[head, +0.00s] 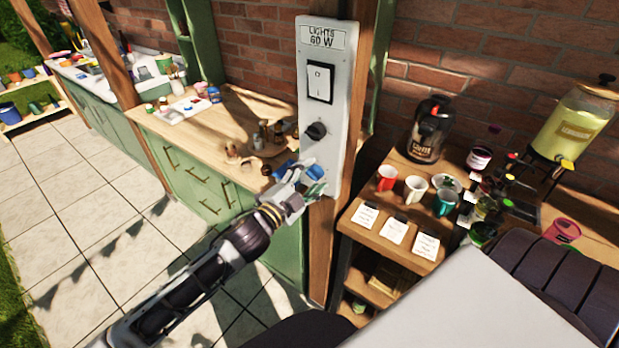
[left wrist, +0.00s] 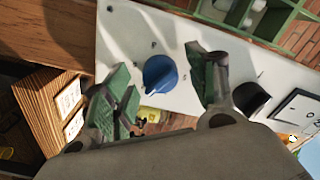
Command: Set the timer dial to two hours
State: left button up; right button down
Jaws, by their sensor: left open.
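The white control panel (head: 338,98) is fixed to a wooden post, with a label reading "LIGHTS 60 W", a rocker switch (head: 320,81), a black knob (head: 316,131) and a blue dial (head: 314,171) near its bottom. The left wrist view shows the blue dial (left wrist: 160,73) with small dark marks around it; their lettering is unreadable. The dial's narrow end seems to point to the lower left there. My left gripper (head: 306,181) is open at the panel's lower end. In the wrist view its green-padded fingers (left wrist: 162,78) stand on either side of the dial, visibly apart from it.
The black knob (left wrist: 252,97) lies just beyond one finger. A wooden cart (head: 376,236) with cups, cards and a black urn (head: 427,130) stands right of the post. A green-fronted counter (head: 205,185) with small items is on the left.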

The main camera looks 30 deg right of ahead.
pick_arm(q)
jog(key=v, duration=1.2)
dwell(0.7)
jog(key=shift+n, duration=0.3)
dwell(0.5)
